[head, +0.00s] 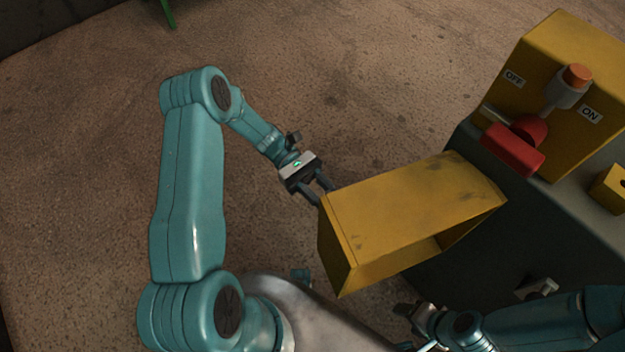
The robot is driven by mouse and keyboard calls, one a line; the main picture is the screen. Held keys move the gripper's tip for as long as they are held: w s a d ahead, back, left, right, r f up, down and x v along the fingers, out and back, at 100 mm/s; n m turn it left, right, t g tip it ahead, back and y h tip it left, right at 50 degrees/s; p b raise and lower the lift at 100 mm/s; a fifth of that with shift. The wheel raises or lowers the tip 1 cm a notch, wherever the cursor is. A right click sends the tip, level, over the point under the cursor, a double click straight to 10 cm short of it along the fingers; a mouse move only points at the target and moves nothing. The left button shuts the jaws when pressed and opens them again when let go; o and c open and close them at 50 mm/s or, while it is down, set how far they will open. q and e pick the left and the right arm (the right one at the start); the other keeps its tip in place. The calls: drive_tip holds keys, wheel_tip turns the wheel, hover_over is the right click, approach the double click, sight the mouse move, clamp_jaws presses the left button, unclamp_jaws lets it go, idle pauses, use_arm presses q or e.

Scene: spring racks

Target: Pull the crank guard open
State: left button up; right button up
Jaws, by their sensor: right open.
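The crank guard (410,210) is a yellow box-like cover with an open underside, at the left side of the dark grey machine housing (465,265). My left gripper (323,195) is at the guard's upper left corner. Its two dark fingers are apart and meet the guard's edge; their tips are partly hidden, so I cannot tell whether they clamp it. My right gripper (403,327) is open, low in the picture below the guard, partly cut by the frame edge. No crank can be made out under the guard.
A yellow switch box (570,90) with OFF and ON labels stands on the housing. A small yellow block (610,190) is at the right edge.

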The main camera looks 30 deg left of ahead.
use_arm(q)
drive_tip(key=v, duration=1)
drive_tip(key=shift+a, duration=0.2)
drive_tip(key=shift+s, duration=0.1)
